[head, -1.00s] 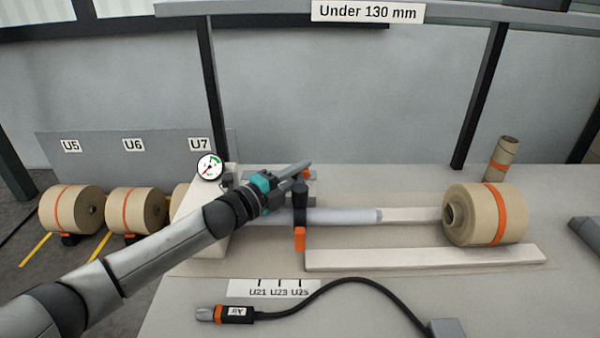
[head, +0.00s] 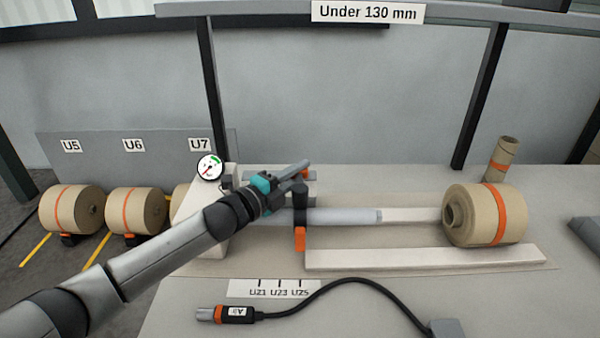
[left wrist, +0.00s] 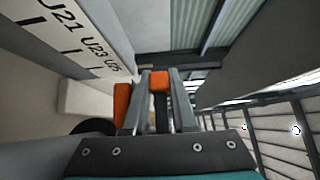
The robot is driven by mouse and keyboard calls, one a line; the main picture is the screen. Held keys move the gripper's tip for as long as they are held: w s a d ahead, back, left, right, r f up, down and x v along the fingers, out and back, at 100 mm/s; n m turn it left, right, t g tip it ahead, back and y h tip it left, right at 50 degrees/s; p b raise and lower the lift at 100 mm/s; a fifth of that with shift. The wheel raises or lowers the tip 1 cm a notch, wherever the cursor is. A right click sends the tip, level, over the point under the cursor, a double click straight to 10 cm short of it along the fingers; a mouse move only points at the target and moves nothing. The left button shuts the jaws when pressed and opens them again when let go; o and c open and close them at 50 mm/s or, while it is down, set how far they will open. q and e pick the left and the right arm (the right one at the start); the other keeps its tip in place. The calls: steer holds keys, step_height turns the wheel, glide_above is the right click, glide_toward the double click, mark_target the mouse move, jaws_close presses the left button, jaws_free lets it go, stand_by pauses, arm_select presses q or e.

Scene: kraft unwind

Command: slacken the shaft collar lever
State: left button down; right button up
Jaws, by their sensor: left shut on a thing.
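The black shaft collar (head: 300,205) sits around the grey shaft (head: 345,216), with an orange block (head: 300,239) at its lower end. An orange-tipped lever (head: 306,174) shows at the far side of the collar, partly behind my fingers. My left gripper (head: 299,167) reaches in from the left above the shaft and is shut on the lever. In the left wrist view, the orange lever tip (left wrist: 159,81) and its dark stem lie between the two grey fingers. The collar's orange block (left wrist: 122,104) shows outside the fingers. My right gripper is not in view.
A kraft roll (head: 490,215) with an orange band stands at the right end. A pale rail (head: 425,258) lies in front of the shaft. A black air hose (head: 350,281) with a connector (head: 232,314) lies nearer. A gauge (head: 209,167) is at the left.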

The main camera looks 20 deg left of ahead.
arm_select(q)
steer(key=shift+s+a+n+t+y, duration=0.15)
steer(key=shift+a+n+t+y, duration=0.15)
steer(key=shift+n+y, duration=0.4)
steer(key=shift+s+a+n+t+y, duration=0.2)
steer(key=shift+n+t+y, duration=0.2)
steer(key=shift+y, duration=0.5)
steer(key=shift+s+a+n+y+p, duration=0.2)
steer(key=shift+a+n+y+p, duration=0.15)
steer(key=shift+n+y, duration=0.65)
steer(key=shift+s+a+f+n+y+b, duration=0.1)
steer(key=shift+s+a+n+y+b, duration=0.3)
steer(key=shift+n+y, duration=0.75)
steer(key=shift+s+a+r+n+y+b, duration=0.1)
steer(key=shift+s+a+n+y+b, duration=0.35)
steer(key=shift+y, duration=1.25)
steer(key=shift+s+a+f+n+y+b, duration=0.1)
steer(key=shift+s+a+n+y+b, duration=0.15)
steer(key=shift+n+y+b, duration=0.8)
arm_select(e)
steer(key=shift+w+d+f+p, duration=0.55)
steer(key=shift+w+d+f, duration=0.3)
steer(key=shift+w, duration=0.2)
arm_select(q)
steer(key=shift+m+y, duration=0.25)
steer(key=shift+y, duration=0.15)
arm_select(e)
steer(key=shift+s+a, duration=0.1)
